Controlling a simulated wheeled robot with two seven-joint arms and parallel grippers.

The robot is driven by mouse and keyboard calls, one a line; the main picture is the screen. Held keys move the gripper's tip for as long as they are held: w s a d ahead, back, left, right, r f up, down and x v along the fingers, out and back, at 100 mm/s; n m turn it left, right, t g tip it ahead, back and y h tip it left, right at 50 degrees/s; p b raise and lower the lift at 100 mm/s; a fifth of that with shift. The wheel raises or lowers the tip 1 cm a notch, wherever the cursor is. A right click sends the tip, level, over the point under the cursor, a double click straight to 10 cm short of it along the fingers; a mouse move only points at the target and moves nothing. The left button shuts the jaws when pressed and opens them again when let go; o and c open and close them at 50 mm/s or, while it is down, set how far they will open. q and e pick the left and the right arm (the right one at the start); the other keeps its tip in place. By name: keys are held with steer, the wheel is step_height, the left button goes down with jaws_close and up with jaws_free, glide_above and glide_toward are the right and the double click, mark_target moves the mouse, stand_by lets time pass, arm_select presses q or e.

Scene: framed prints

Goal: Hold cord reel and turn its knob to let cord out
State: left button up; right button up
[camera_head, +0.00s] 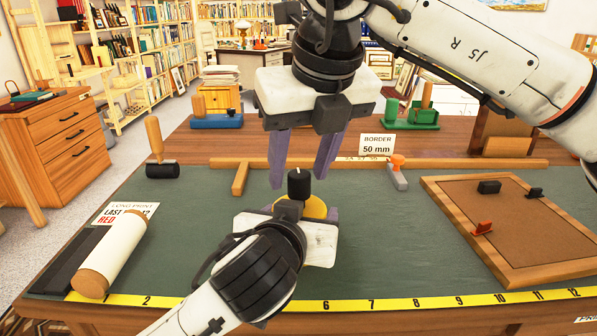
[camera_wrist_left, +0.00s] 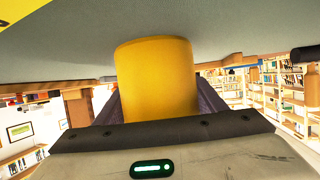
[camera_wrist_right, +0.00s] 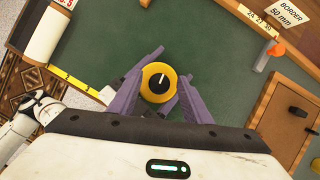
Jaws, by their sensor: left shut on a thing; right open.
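The cord reel is a yellow round body with a black knob on top. In the head view the black knob (camera_head: 299,184) stands up and the yellow reel (camera_head: 316,208) is partly hidden behind my left gripper (camera_head: 305,213), which is shut on it. In the left wrist view the yellow reel (camera_wrist_left: 157,80) fills the space between the fingers. In the right wrist view the knob (camera_wrist_right: 158,83) with a white mark shows from above, inside the yellow rim (camera_wrist_right: 150,95). My right gripper (camera_head: 302,182) is open and points down above the knob, its purple fingers on either side.
A wooden ruler bar (camera_head: 440,162) lies behind the reel. A framed brown board (camera_head: 500,222) is at the right and a paper roll (camera_head: 112,254) at the left. A yellow measuring tape (camera_head: 400,303) runs along the front edge. Green mat around the reel is clear.

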steer(key=shift+x, duration=0.8)
steer(key=c, duration=1)
steer(key=shift+c, duration=0.2)
